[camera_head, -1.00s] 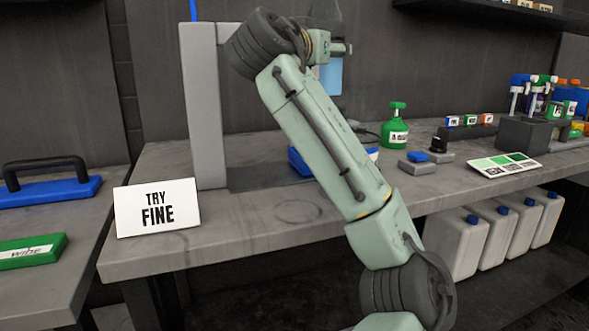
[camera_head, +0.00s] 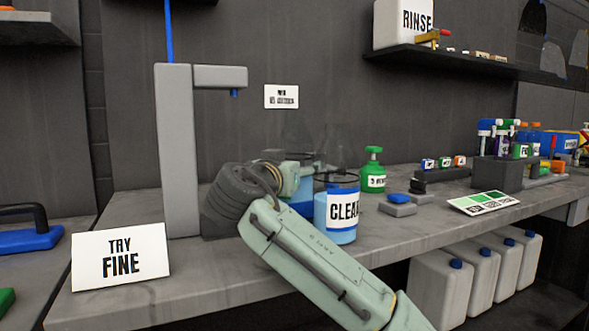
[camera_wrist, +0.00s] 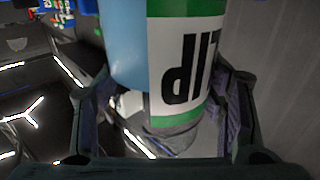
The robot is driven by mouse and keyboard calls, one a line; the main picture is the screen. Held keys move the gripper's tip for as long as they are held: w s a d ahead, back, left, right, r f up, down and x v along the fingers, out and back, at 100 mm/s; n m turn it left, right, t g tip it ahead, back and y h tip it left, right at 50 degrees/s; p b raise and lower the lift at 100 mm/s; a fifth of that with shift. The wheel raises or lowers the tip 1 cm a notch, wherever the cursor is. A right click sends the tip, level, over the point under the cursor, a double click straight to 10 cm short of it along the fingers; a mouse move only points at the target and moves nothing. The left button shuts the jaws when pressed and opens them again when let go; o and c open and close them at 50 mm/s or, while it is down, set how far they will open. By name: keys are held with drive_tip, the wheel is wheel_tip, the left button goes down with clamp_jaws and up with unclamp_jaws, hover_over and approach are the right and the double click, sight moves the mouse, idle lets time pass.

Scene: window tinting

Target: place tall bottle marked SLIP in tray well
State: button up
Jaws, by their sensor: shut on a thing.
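My gripper (camera_wrist: 165,95) is shut on the tall bottle (camera_wrist: 187,60) in the wrist view. Its white label with green bands shows large black letters upside down, reading in part "LIP", and a pale blue surface shows beside the label. In the head view my gripper is mostly hidden behind my wrist, near a pale blue tub marked CLEAR (camera_head: 340,236). A faint clear shape above that tub may be the bottle's top. I cannot tell whether the bottle touches the counter. I cannot make out the tray well with certainty.
A grey stand (camera_head: 178,150) and a white TRY FINE sign (camera_head: 120,256) are at left. A grey rack (camera_head: 495,172) with several bottles stands farther right.

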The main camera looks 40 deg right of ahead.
drive_tip(key=o, duration=0.8)
drive_tip(key=shift+f, duration=0.15)
drive_tip(key=shift+o, duration=1)
drive_tip(key=shift+r, duration=0.35)
drive_tip(key=b+v, duration=0.1)
drive_tip(key=v, duration=1.1)
drive_tip(key=shift+f, duration=0.15)
